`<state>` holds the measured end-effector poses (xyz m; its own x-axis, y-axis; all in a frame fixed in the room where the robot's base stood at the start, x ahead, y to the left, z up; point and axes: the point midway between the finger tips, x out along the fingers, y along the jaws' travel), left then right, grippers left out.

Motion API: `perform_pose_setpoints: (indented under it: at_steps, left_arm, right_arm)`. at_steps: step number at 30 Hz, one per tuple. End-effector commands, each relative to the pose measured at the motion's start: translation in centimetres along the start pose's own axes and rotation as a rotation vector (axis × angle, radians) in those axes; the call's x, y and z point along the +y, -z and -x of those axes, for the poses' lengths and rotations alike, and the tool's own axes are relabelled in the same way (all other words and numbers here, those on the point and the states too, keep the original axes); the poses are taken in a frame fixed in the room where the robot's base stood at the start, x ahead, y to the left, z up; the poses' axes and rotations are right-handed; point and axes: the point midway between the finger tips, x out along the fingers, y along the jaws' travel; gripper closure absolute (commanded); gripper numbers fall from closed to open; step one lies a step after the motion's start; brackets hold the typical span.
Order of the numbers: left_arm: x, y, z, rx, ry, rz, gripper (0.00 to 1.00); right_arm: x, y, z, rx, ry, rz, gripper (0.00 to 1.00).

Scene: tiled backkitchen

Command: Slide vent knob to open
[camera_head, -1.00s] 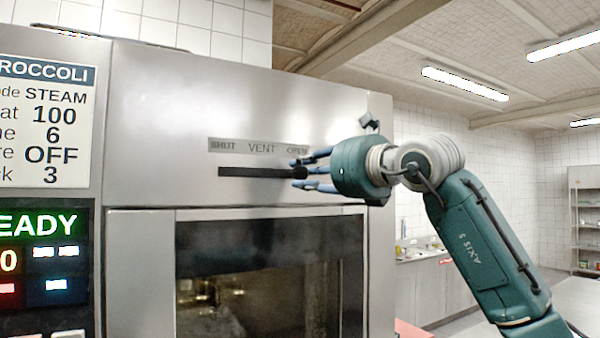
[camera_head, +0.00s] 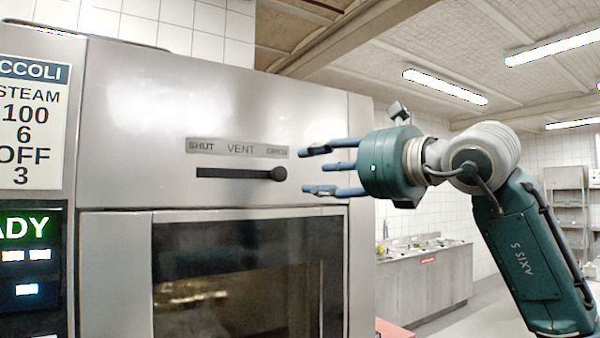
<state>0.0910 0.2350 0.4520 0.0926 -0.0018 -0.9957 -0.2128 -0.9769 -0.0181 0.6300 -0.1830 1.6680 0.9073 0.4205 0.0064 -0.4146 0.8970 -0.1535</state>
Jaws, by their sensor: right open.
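The vent knob (camera_head: 279,174) is a small dark round knob at the right end of a black horizontal slot (camera_head: 230,173) on the steel oven front. It sits below the word OPEN on the label strip (camera_head: 237,149), which reads SHUT, VENT, OPEN from left to right. My right gripper (camera_head: 310,171) has blue-grey fingers spread apart. It is open and empty, just right of the knob with a visible gap. My left gripper is not in view.
The oven door with its dark window (camera_head: 235,280) is below the slot. A control panel with a green display (camera_head: 28,226) is at the left. A steel counter (camera_head: 425,275) stands behind at the right. Free room lies right of the oven.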

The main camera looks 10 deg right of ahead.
Motion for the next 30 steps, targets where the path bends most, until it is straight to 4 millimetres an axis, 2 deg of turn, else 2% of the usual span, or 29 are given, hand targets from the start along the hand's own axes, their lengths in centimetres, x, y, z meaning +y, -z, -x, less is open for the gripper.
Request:
perform_pose_setpoints:
  at_steps: [3,7,24,26,29,30]
  left_arm:
    - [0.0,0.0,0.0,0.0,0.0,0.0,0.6]
    - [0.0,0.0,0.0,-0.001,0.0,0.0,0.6]
    - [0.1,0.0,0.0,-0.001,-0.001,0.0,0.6]
    - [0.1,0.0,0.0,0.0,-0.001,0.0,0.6]
    - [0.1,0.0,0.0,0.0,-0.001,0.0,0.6]
    - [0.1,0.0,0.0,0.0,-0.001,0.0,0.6]
  right_arm:
    - [-0.1,0.0,1.8,0.0,0.002,0.001,0.56]
    - [0.0,0.1,2.8,0.001,0.0,0.0,0.56]
    - [0.2,0.2,2.9,0.0,-0.007,-0.002,0.56]
    - [1.0,0.6,2.4,-0.004,-0.033,-0.008,0.56]
    - [4.1,1.9,1.0,-0.028,-0.139,-0.038,0.56]
    - [6.0,2.7,0.3,-0.046,-0.204,-0.063,0.56]
